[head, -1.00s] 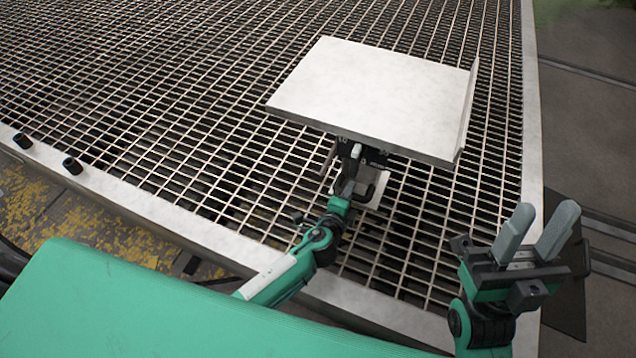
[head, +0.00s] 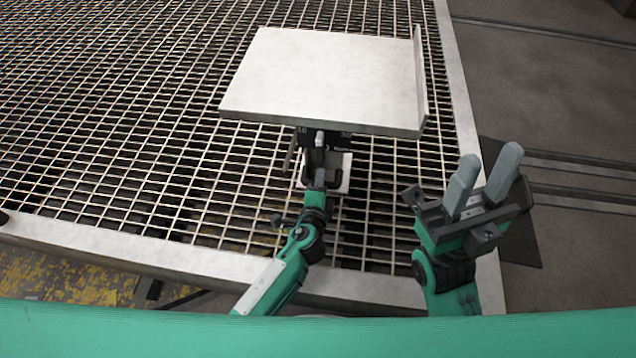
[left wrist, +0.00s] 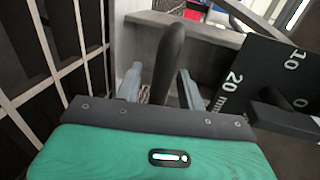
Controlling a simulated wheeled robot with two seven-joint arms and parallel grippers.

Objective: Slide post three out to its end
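A flat white plate (head: 325,78) with a raised right edge stands above the grating. Under its near edge is a black scale plate (head: 335,138) with white numbers; it also shows in the left wrist view (left wrist: 262,75), marked 10 and 20 mm. My left gripper (head: 319,165) is at this scale plate. In the left wrist view, its fingers (left wrist: 160,75) stand apart on either side of a dark rounded handle (left wrist: 169,58), with a gap on the left. Contact on the right is unclear. My right gripper (head: 490,157) is open and empty. No post number is readable.
The metal grating (head: 130,90) spreads left and behind, with a pale rim (head: 140,248) at front and right. A white bracket (head: 343,180) sits beside my left gripper. Dark floor with rails (head: 570,165) lies to the right.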

